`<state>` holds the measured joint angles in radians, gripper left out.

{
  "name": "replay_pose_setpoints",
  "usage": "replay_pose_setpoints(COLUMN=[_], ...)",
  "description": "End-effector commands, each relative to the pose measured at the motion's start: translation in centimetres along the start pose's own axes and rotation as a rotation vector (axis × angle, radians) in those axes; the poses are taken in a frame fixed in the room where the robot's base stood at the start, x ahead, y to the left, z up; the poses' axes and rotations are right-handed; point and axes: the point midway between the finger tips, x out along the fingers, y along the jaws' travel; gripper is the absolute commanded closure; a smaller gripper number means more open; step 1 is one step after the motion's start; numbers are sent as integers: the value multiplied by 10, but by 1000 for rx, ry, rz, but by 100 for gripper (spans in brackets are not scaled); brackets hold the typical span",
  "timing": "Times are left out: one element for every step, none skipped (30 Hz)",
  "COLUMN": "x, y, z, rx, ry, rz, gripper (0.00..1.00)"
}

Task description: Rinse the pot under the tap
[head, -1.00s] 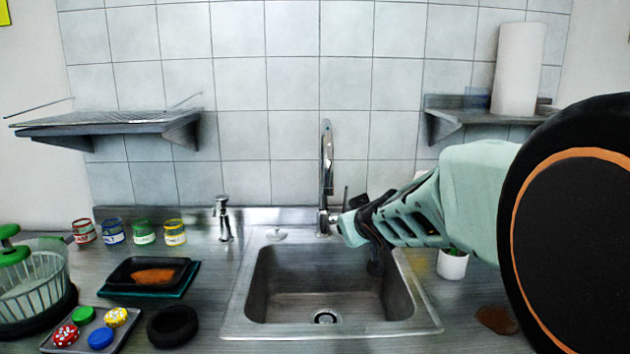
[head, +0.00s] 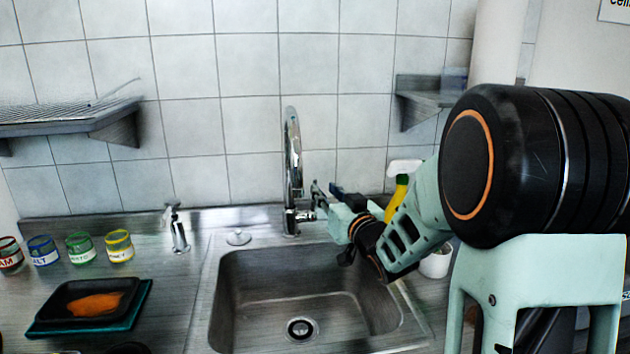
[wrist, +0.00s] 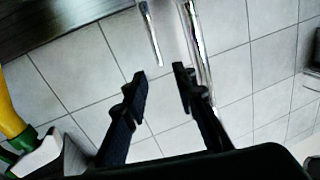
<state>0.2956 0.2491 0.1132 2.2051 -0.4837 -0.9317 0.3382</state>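The chrome tap (head: 292,165) stands behind the sink (head: 300,280), its spout curving up. The sink basin is empty, and no water shows. My gripper (head: 322,190) is just right of the tap, near its side lever. In the wrist view my gripper (wrist: 161,78) is open, its dark fingers apart with nothing between the tips. The tap (wrist: 195,40) shows just beyond them. A small white pot (head: 436,262) is on the counter right of the sink, partly hidden by my arm. I cannot tell whether it is the task's pot.
A black square dish (head: 72,299) with an orange patch sits on a teal board at left. Several labelled jars (head: 80,248) and a soap dispenser (head: 178,232) stand behind. A yellow spray bottle (head: 397,192) stands behind my arm. Shelves flank the tap.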

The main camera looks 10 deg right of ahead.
Motion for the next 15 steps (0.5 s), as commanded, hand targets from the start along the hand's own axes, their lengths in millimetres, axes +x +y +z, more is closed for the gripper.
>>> replay_pose_setpoints(x=[11,17,25,30,36,42,47,52,57,61,64,68,70,72,74], y=[0,-1,-1,-1,-1,-1,0,0,0,0,0,0,0,0,0], z=[1,1,1,1,1,1,1,1,1,1,1,1,1,0,0], rx=[0,0,0,1,1,1,1,1,0,0,-1,-1,-1,-1,-1], ry=[-1,0,-1,-1,0,0,-1,-2,-1,-1,-1,-2,-2,-1,-1], rz=[-2,-2,-2,-2,-2,-2,-1,-1,-1,-1,-1,-1,-1,-1,-1], gripper=[75,75,75,75,75,75,75,75,75,75,75,75,75,75,75])
